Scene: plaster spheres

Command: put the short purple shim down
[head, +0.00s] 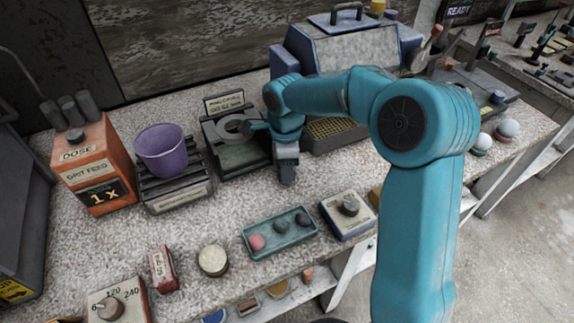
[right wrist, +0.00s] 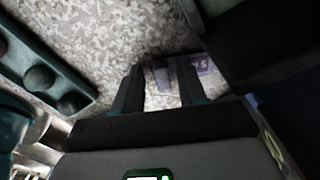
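My right gripper (head: 287,178) points down over the speckled bench, in front of the dark grey stand with the ring. In the right wrist view its two fingers (right wrist: 160,92) are apart, with speckled bench showing between them. A short purple shim (right wrist: 202,64) with lettering lies just beyond the fingertips, partly behind the right-hand finger. It appears to rest on the bench, and a gap shows between it and the left-hand finger. In the head view I cannot make the shim out; the gripper hides that spot. My left gripper is not in view.
A teal tray (head: 283,247) with several small spheres lies in front of the gripper. A purple cup (head: 162,150) on a dark stand and an orange box (head: 97,168) stand left. A dial block (head: 348,214) is right of the tray. Bare bench lies left of the gripper.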

